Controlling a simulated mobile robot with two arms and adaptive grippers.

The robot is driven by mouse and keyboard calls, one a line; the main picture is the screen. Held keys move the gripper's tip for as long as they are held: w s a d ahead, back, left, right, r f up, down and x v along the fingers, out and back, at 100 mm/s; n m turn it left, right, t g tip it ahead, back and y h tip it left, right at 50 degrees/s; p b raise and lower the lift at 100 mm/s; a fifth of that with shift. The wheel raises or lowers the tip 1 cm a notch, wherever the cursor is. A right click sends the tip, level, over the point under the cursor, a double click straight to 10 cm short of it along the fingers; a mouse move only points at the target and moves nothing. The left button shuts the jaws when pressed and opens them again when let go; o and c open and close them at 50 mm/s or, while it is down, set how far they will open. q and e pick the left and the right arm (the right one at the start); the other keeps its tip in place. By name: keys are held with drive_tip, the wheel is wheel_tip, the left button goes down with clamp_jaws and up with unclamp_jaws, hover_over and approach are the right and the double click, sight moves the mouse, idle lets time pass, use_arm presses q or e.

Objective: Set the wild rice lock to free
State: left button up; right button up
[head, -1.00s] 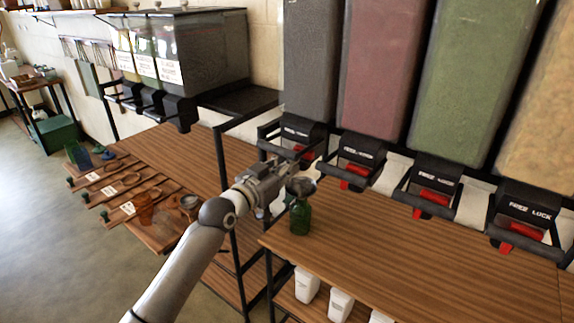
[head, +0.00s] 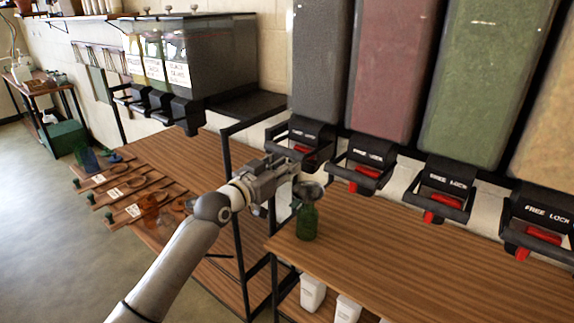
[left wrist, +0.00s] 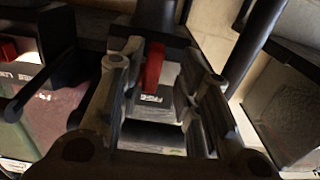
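A dispenser filled with dark grain (head: 325,60) hangs leftmost in the row on the wall; I read no name on it, so I cannot confirm that it is the wild rice. Its black lock housing (head: 297,130) has white lettering and a red lever (head: 303,149). My left gripper (head: 306,174) is just in front of and below this housing. In the left wrist view the two fingers are spread apart, with a red lever (left wrist: 153,67) and a white-lettered label (left wrist: 150,99) seen between them. Whether a finger touches the lever is unclear. My right gripper is out of view.
A green bottle (head: 307,222) stands on the wooden counter (head: 400,260) just below my left gripper. More dispensers with red levers (head: 365,172) run to the right. Wooden boards with jars lie on the lower table at left.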

use_arm(q)
drive_tip(key=shift+s, duration=0.1)
drive_tip(key=v, duration=1.1)
drive_tip(key=shift+s+a, duration=0.25)
drive_tip(key=shift+s, duration=0.05)
